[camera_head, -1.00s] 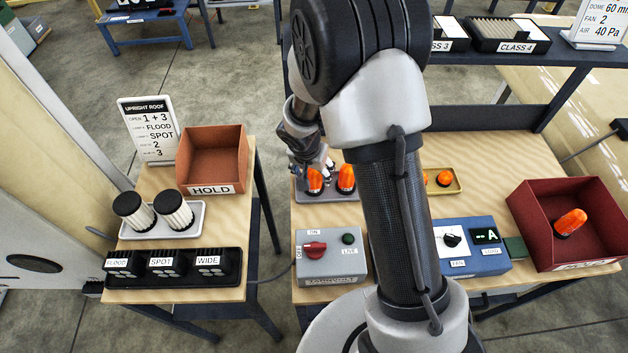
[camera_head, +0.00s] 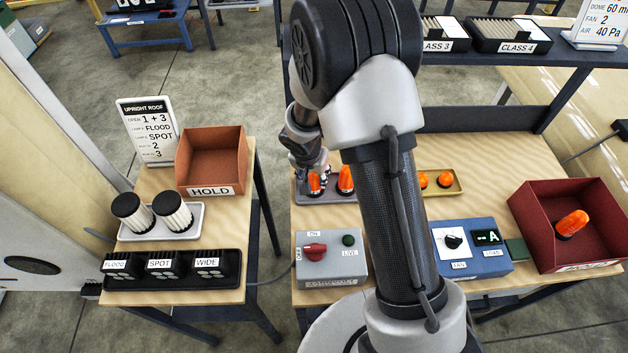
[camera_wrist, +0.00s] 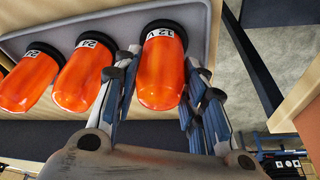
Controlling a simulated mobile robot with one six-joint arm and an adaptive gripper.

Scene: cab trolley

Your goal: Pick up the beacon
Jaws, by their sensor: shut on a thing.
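Orange beacons with black bases stand on a grey tray (camera_head: 331,197) at the back left of the main table. My gripper (camera_wrist: 164,75) is shut on the end beacon (camera_wrist: 162,82), with one finger on each side of it. The wrist view shows a middle beacon (camera_wrist: 84,75) and another beacon (camera_wrist: 30,80) beside it, labelled 24 V. In the head view the held beacon (camera_head: 314,183) is at the tray's left end, partly behind my gripper. I cannot tell whether its base touches the tray.
A yellow tray (camera_head: 455,189) holds more beacons. A red bin (camera_head: 540,205) at the right holds one lying beacon (camera_head: 571,223). A grey switch box (camera_head: 330,262) and a blue fan unit (camera_head: 475,262) stand in front. An empty HOLD bin (camera_head: 212,158) is on the left table.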

